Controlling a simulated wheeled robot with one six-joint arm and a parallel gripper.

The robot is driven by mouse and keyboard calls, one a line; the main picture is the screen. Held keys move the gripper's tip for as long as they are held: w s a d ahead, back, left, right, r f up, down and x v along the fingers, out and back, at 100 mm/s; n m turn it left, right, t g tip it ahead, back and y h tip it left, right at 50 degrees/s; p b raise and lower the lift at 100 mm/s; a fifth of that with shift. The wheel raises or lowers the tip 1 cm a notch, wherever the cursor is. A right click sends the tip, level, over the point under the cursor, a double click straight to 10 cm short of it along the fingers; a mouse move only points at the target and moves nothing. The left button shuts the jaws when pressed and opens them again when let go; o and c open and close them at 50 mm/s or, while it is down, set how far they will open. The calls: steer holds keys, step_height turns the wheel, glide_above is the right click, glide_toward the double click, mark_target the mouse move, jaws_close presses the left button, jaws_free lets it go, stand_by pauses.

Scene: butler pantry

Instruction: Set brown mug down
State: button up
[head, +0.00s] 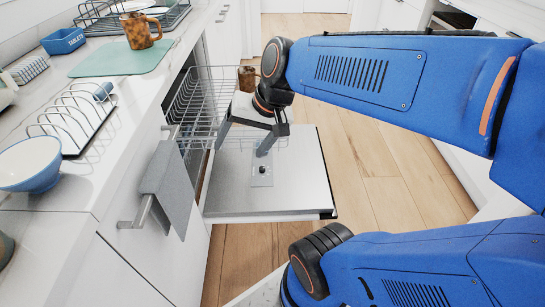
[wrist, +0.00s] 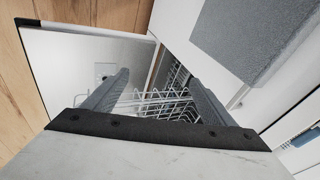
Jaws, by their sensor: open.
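A brown mottled mug (head: 139,31) stands upright on a pale green mat (head: 115,62) on the counter, its handle toward the right. A second brown, mug-like thing (head: 247,77) shows behind my wrist, by the dishwasher rack, and is partly hidden. My gripper (head: 240,148) is open and empty, pointing down over the open dishwasher door (head: 290,190). In the wrist view my gripper (wrist: 161,74) shows two spread fingers with nothing between them but the rack behind. No mug shows in the wrist view.
The wire dishwasher rack (head: 212,95) is pulled out over the lowered door. A grey towel (head: 168,185) hangs on a handle left of it. The counter holds a plate rack (head: 78,115), a white-and-blue bowl (head: 30,163) and a blue tablets box (head: 63,40). Wooden floor lies right.

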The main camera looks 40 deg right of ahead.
steer(key=s+d+f+n+h, duration=0.1)
steer(key=s+d+n+h, duration=0.2)
steer(key=s, duration=0.4)
steer(key=shift+s+d+n, duration=0.25)
steer(key=shift+d+n, duration=0.25)
steer(key=shift+n, duration=0.8)
